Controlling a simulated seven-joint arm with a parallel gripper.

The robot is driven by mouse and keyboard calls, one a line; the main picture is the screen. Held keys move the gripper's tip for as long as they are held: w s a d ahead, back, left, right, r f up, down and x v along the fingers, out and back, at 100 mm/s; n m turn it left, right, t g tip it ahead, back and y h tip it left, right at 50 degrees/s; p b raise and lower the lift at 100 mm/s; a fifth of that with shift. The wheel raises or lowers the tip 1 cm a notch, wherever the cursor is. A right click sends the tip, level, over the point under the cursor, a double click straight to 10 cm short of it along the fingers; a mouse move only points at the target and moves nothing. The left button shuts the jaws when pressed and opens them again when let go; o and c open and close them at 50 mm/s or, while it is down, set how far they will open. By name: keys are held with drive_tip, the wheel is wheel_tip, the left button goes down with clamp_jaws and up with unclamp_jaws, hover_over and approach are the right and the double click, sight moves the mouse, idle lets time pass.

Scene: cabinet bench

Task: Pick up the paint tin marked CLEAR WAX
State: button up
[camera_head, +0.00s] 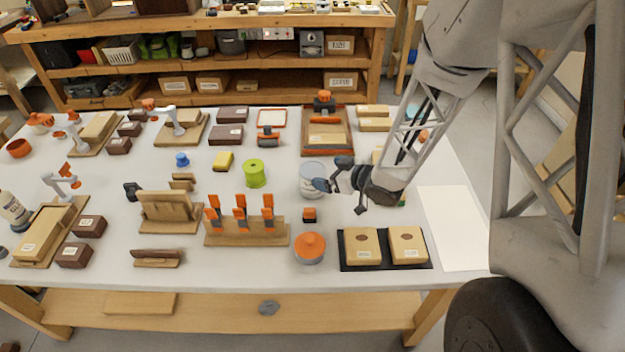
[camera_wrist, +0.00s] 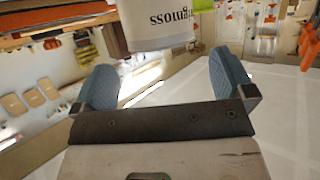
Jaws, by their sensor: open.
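A pale, white-sided tin (camera_head: 309,169) stands on the bench just left of my gripper (camera_head: 331,174), partly hidden by it. In the wrist view a white tin (camera_wrist: 152,24) shows upside down ahead of my gripper (camera_wrist: 165,85), between the lines of its two blue-grey fingers. The fingers are apart and nothing is between them. Dark print on the tin is inverted and partly cut off; I cannot read CLEAR WAX on it. A green patch shows at its side. No label reading CLEAR WAX is legible in either view.
An orange-lidded round pot (camera_head: 309,249), a rack with orange-handled tools (camera_head: 246,236) and a lime spool (camera_head: 255,173) stand nearby. A dark tray (camera_head: 386,266) holds two tan boxes. A white sheet (camera_head: 452,225) at the right is bare.

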sight(312, 168)
drive_tip(key=shift+x, duration=0.75)
drive_tip(key=shift+a, duration=0.15)
drive_tip(key=shift+x, duration=2.5)
drive_tip(key=shift+w, duration=0.1)
drive_tip(key=c, duration=1)
drive_tip(key=shift+r, duration=0.2)
drive_tip(key=shift+r, duration=4.85)
